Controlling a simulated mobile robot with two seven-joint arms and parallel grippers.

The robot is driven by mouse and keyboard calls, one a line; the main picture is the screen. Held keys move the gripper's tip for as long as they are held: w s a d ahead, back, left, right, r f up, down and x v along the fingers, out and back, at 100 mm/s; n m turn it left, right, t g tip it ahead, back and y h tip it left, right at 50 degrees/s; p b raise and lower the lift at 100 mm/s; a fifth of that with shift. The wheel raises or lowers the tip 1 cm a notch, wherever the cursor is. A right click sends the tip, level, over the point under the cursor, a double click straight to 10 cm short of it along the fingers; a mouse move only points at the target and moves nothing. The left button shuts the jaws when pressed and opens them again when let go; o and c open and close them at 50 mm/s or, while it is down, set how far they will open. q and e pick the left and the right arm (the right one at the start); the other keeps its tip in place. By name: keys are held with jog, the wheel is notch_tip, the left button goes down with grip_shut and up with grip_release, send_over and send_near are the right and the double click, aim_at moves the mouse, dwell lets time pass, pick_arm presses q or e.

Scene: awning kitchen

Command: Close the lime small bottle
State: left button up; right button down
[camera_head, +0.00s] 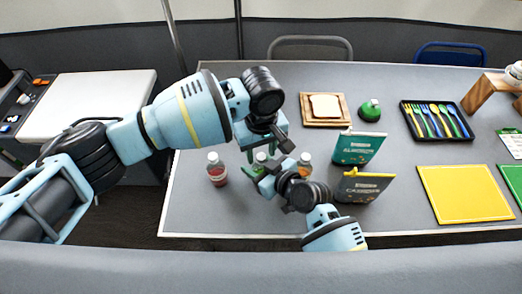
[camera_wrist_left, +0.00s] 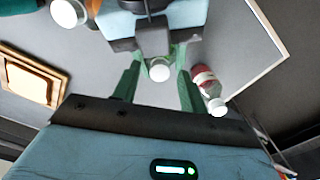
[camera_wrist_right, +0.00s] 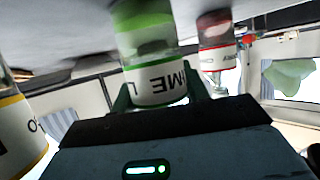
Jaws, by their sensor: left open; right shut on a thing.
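The lime small bottle (camera_wrist_right: 157,84) has green contents and a white label reading "LIME". My right gripper (camera_wrist_right: 158,97) is shut on its sides in the right wrist view. In the head view the bottle's white top (camera_head: 261,157) shows between the two grippers, and its body is mostly hidden by my right gripper. My left gripper (camera_wrist_left: 156,80) is open, pointing down over the bottle, with one green finger on each side of the white cap (camera_wrist_left: 159,71). I cannot tell whether the fingers touch the cap, or how tightly it sits.
A red bottle (camera_head: 217,172) stands just left of the lime one. Another white-capped bottle (camera_head: 304,164) stands close on its right. The table's left front is clear.

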pick_arm(q)
jog(key=shift+r, duration=1.95)
jog(key=o, duration=0.6)
jog(key=shift+c, duration=0.2)
notch_tip(320, 180, up, 12)
pick_arm(e)
jog(key=c, duration=0.7)
grip_release()
jog(key=shift+o, duration=0.2)
